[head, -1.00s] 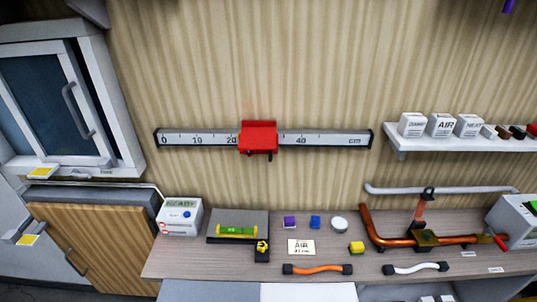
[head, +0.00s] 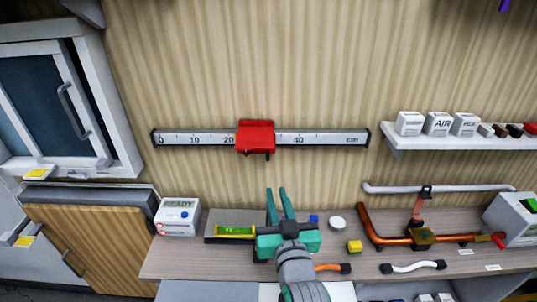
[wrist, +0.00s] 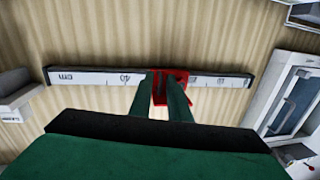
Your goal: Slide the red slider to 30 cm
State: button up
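The red slider (head: 255,137) sits on the horizontal ruler rail (head: 185,138) on the wall. It covers the stretch just right of the 20 mark and short of 40, hiding whatever is printed behind it. My gripper (head: 276,190) is below the rail, in front of the workbench, with its two green fingers pointing up. The fingers stand apart with nothing between them. In the wrist view, the rail appears upside down, and the slider (wrist: 170,78) shows behind and between the fingertips (wrist: 160,83). I see no contact with the slider.
The workbench (head: 190,262) below holds a READY box (head: 177,216), a green level (head: 236,231), a yellow block (head: 354,246) and copper pipework (head: 385,235). A wall shelf (head: 450,142) with small boxes is right of the rail. The wall around the rail is clear.

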jog(key=n, duration=0.1)
send_near(268, 156)
jog(key=shift+y, duration=0.3)
jog(key=w, duration=0.3)
jog(key=w+a, duration=0.1)
jog(key=w, duration=0.6)
jog(key=shift+w+a, duration=0.2)
jog(key=shift+a, duration=0.2)
jog(key=shift+c, duration=0.6)
grip_shut()
